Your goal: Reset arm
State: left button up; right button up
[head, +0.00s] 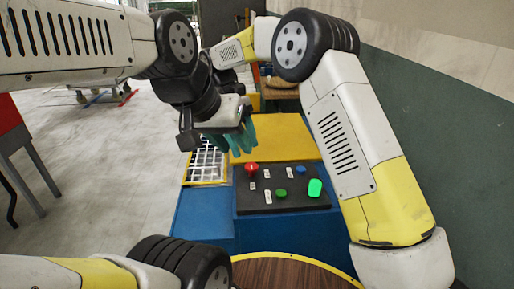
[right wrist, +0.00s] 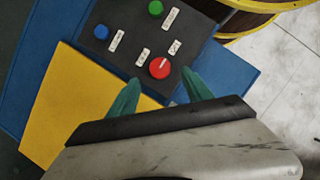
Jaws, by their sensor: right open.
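In the head view my left gripper (head: 238,138) hangs over the far left side of the dark button panel (head: 266,202). Its teal fingers point down, overlapping and partly hidden, so I cannot tell how far apart they are. My right arm reaches in from the right, and its gripper is not clearly separate in the head view. In the right wrist view my right gripper (right wrist: 160,78) is open, with nothing between its two teal fingers. The red button (right wrist: 160,67) appears just beyond and between the fingertips. I cannot tell the height above it.
The panel also carries a blue button (head: 300,169), a green button (head: 281,193) and a bright green item (head: 315,187). A yellow surface (head: 278,135) lies behind it. A white grid (head: 207,163) is at the left. A round wooden top (head: 290,274) is in front.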

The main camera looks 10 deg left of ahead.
jog(key=shift+v, duration=0.9)
jog(key=s+d+r+m+t+y, duration=0.1)
jog(key=s+d+r+m+y, duration=0.1)
jog(key=d+r, duration=0.5)
jog(key=s+d+r+m+t+y, duration=0.15)
jog(key=d+r, duration=0.25)
jog(key=d, duration=0.6)
jog(key=s+d+m+t+y, duration=0.2)
jog(key=s+d+m+t, duration=0.4)
jog(key=s+d, duration=0.9)
jog(key=shift+s+f+m, duration=0.35)
jog(key=shift+f+m, duration=0.1)
jog(key=shift+m, duration=0.5)
jog(key=shift+y, duration=0.25)
